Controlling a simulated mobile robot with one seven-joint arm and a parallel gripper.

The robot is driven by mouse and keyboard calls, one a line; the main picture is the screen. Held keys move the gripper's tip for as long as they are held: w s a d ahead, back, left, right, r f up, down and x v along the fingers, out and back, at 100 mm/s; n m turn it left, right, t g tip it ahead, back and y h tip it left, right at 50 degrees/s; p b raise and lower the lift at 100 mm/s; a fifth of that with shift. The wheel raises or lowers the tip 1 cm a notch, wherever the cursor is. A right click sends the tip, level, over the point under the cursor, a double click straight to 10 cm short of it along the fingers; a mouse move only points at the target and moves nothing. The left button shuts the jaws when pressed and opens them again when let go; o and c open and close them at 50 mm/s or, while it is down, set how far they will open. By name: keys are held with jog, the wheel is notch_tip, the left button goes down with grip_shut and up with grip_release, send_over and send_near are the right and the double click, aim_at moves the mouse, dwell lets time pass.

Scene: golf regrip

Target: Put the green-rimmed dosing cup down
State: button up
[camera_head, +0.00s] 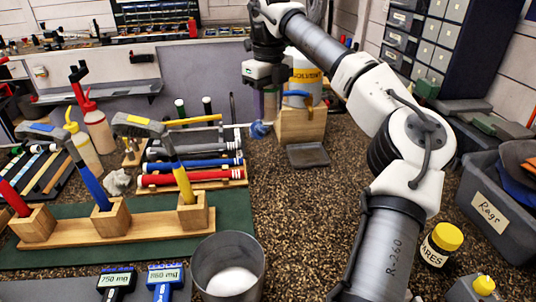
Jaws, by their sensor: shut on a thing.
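My gripper (264,112) points down at the back of the bench, in front of the solvent can and beside a wooden block. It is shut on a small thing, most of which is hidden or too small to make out. A small blue rounded piece (259,130) shows just below the fingers. I cannot tell whether it is part of the held thing. A green rim is not clearly visible, so I cannot confirm the green-rimmed dosing cup. Whether the held thing touches the bench is also unclear.
A dark shallow tray (308,156) lies right of my gripper. A rack of coloured shafts (195,172) is at left; a metal pot (228,268) stands in front. The speckled bench between is clear.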

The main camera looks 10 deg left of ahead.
aim_at(269, 117)
notch_tip(269, 117, down, 16)
jog(key=shift+f+p, duration=0.1)
jog(key=shift+p, duration=0.95)
jog(key=o, duration=1)
notch_tip(269, 117, up, 12)
jog(key=shift+r+b, duration=0.15)
jog(key=shift+b, duration=0.75)
